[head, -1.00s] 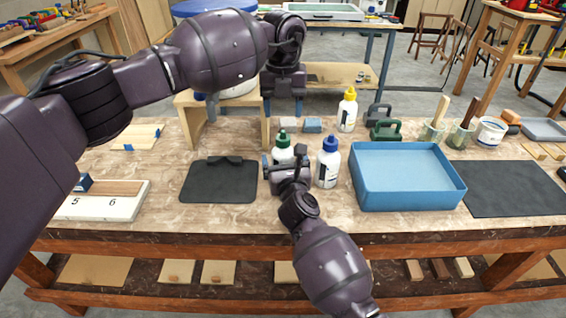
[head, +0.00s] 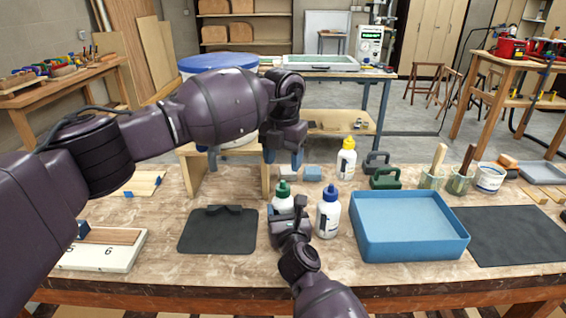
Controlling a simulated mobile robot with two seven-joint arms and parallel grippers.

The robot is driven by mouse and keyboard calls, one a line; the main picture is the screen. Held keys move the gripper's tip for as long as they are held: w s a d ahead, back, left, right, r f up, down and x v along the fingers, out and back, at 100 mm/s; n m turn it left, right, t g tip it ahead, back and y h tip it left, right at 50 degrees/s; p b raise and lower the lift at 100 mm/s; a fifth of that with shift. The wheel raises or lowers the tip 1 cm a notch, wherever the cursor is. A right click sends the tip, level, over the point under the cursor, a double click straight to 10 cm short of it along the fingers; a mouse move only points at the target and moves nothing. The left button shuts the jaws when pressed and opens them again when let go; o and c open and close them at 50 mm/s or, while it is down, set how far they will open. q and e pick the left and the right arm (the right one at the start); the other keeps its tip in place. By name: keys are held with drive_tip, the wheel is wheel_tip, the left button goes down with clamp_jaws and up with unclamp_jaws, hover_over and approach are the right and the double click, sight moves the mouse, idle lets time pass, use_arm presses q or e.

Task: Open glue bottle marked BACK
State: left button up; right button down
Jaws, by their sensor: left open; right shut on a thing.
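A white glue bottle with a green cap (head: 283,188) stands on the workbench, its lower part hidden behind my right gripper. My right gripper (head: 284,209) is shut on this bottle from the front. My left gripper (head: 284,160) is open and points down, in the picture just above the green cap and apart from it. A white bottle with a blue cap (head: 328,215) stands close on the right. A white bottle with a yellow cap (head: 346,160) stands farther back. I cannot read BACK on any label.
A blue tray (head: 410,252) lies right of the bottles, with a dark mat (head: 510,236) beyond it. Another dark mat (head: 217,232) lies to the left. A wooden stand (head: 192,172) is behind my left gripper. Green and dark clamps (head: 385,179) sit behind the tray.

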sight(283, 187)
use_arm(q)
drive_tip(key=m, duration=2.6)
drive_tip(key=shift+m, duration=0.3)
drive_tip(key=m, duration=0.8)
drive_tip(key=shift+m, duration=0.3)
drive_tip(key=shift+f, duration=4)
